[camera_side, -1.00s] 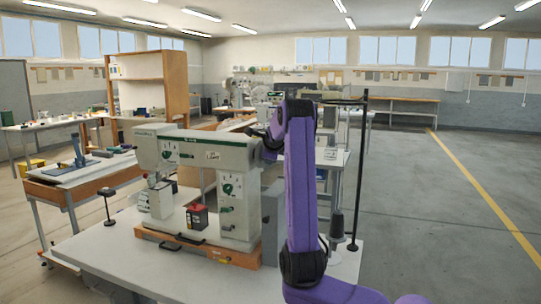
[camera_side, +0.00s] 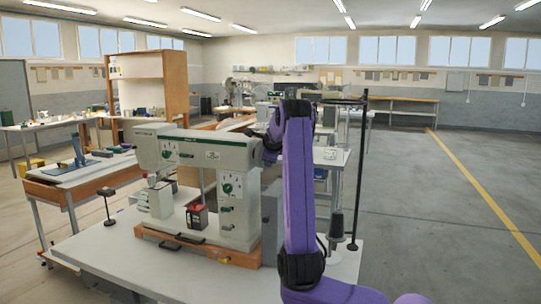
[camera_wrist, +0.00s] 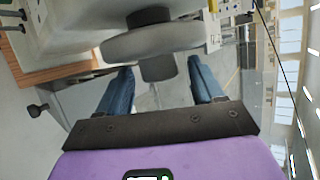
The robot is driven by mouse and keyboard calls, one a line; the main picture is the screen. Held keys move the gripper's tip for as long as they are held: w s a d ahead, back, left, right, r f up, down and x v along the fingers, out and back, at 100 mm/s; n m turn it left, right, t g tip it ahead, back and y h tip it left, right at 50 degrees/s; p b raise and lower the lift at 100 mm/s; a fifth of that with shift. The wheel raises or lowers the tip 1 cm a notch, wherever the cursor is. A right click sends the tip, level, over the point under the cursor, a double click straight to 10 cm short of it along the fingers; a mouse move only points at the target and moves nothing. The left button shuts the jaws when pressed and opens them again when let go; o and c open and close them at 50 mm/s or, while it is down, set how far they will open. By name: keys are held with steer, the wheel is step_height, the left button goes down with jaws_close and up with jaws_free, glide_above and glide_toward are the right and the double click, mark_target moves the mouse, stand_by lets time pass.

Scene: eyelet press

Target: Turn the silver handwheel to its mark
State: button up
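The silver handwheel (camera_wrist: 150,42) shows in the wrist view as a grey disc seen nearly edge-on at the end of the white machine. A dark grey hub (camera_wrist: 158,68) stands out from its near face. My gripper (camera_wrist: 160,68) is open, with one blue finger on each side of the hub and gaps to both. The fingertips are close to the wheel's near face; I cannot tell whether they touch it. In the side view the machine (camera_side: 200,150) stands on its table, and my arm hides the handwheel and the gripper. No mark on the wheel can be made out.
The machine has an orange wooden base (camera_side: 200,247) on a white table (camera_side: 120,255). A dark upright stand (camera_side: 360,170) and a thread cone (camera_side: 337,226) are to the right, behind my arm.

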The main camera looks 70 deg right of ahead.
steer(key=shift+a+r, duration=0.1)
steer(key=shift+a, duration=0.05)
steer(key=v, duration=1.7)
steer(key=shift+r, duration=0.15)
steer(key=shift+d+r+y, duration=1.9)
steer(key=shift+d+r, duration=0.05)
steer(key=shift+d, duration=0.3)
steer(key=x, duration=1.7)
steer(key=shift+s, duration=0.3)
steer(key=shift+f, duration=0.15)
steer(key=c, duration=1.1)
